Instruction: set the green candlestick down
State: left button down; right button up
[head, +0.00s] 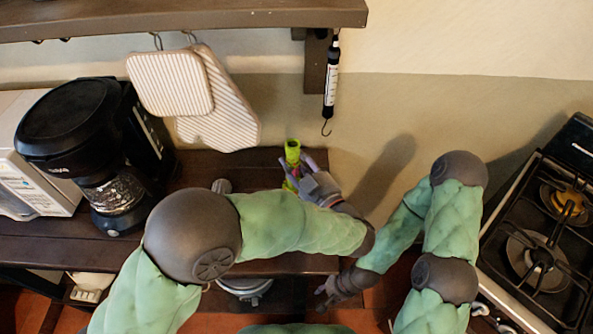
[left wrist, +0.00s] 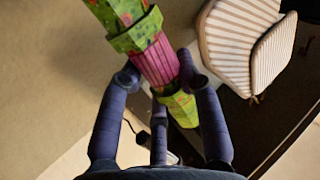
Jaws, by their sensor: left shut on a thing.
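The green candlestick (head: 292,152) is bright green, and in the left wrist view it shows patterned green ends and a pink ribbed middle (left wrist: 156,63). My left gripper (head: 294,181) is shut on it, with the purple fingers around the pink middle in the left wrist view (left wrist: 160,80). In the head view the candlestick is over the right part of the dark wooden counter (head: 200,170), near the wall. I cannot tell whether its base touches the wood. My right gripper (head: 322,291) is low, beside the counter's front right; its finger opening is unclear.
A black coffee maker (head: 85,130) and a white appliance (head: 40,170) stand at the left. Striped oven mitts (head: 215,110) and a hanging scale (head: 331,80) hang below the upper shelf (head: 180,18). A stove (head: 540,240) is at the right. A small grey thing (head: 222,186) is on the counter.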

aim_at(297, 170)
pick_arm(q)
jog(key=shift+w+d+f, duration=0.15)
jog(key=shift+w+f, duration=0.05)
jog(key=shift+f, duration=0.15)
notch_tip(297, 170, down, 3)
jog(key=shift+b, duration=0.85)
jog(key=shift+r, duration=0.1)
jog(key=c, duration=0.9)
grip_release()
jog(key=shift+o, duration=0.2)
